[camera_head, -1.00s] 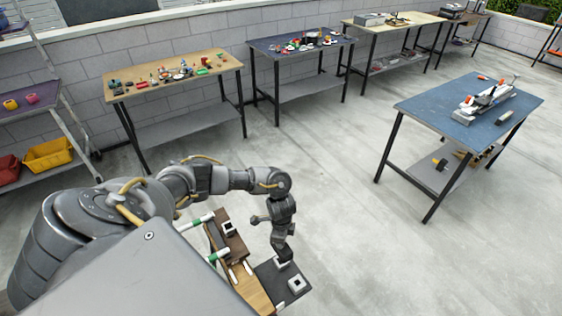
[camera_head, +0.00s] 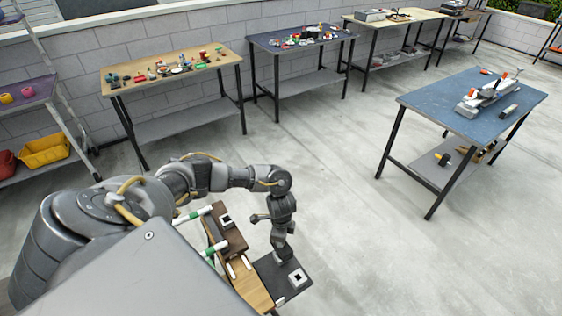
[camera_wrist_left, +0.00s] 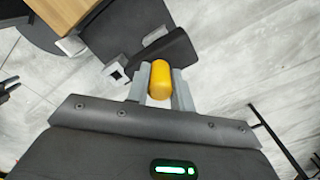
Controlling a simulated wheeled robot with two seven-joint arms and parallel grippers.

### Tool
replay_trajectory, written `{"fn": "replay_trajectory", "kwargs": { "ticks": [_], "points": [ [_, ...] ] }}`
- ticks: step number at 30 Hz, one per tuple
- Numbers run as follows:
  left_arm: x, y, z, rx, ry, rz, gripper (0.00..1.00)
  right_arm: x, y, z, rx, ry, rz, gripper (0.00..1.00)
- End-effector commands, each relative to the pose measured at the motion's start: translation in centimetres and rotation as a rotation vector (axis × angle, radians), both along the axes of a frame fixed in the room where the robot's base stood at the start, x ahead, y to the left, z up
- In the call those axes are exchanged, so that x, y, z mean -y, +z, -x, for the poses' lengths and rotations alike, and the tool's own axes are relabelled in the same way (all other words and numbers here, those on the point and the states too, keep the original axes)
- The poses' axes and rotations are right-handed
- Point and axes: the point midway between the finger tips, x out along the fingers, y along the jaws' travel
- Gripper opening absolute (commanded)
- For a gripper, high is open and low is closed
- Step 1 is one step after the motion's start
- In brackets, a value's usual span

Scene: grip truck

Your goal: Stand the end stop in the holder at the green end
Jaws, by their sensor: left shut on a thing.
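My left gripper (camera_wrist_left: 158,88) is shut on a yellow rounded piece, taken as the end stop (camera_wrist_left: 159,80). A dark block (camera_wrist_left: 172,50) lies just beyond it; I cannot tell whether the two are joined. In the head view the left gripper (camera_head: 281,258) is low over a dark plate (camera_head: 268,271), and what it holds is hidden. A pale square holder with a dark opening (camera_head: 297,277) is on that plate; a pale square also shows in the wrist view (camera_wrist_left: 116,71), left of the fingers. Another such square (camera_head: 227,220) sits on a brown block. My right gripper is out of view.
White rods with green bands (camera_head: 213,248) lie by a wooden board (camera_head: 246,284) left of the plate. A blue table (camera_head: 430,107) stands at the right, with a black and yellow item (camera_head: 443,159) on its shelf. Open floor lies between.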

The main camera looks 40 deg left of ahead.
Motion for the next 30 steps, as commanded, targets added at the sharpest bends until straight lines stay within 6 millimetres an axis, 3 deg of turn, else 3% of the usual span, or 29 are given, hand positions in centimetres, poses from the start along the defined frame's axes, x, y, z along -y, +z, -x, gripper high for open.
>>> {"fn": "replay_trajectory", "kwargs": {
  "ticks": [8,18,29,30],
  "points": [
    [0.0,-1.5,0.0,0.001,0.0,0.0,0.01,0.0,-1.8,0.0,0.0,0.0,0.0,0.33],
    [0.0,-2.9,0.0,0.0,0.0,-0.001,0.01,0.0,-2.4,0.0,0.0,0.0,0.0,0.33],
    [0.0,-3.0,0.0,0.0,0.0,0.0,0.01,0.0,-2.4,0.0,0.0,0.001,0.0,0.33],
    [0.0,-3.0,0.0,0.001,0.0,0.0,0.26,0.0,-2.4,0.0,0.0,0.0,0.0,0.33]
  ]
}}
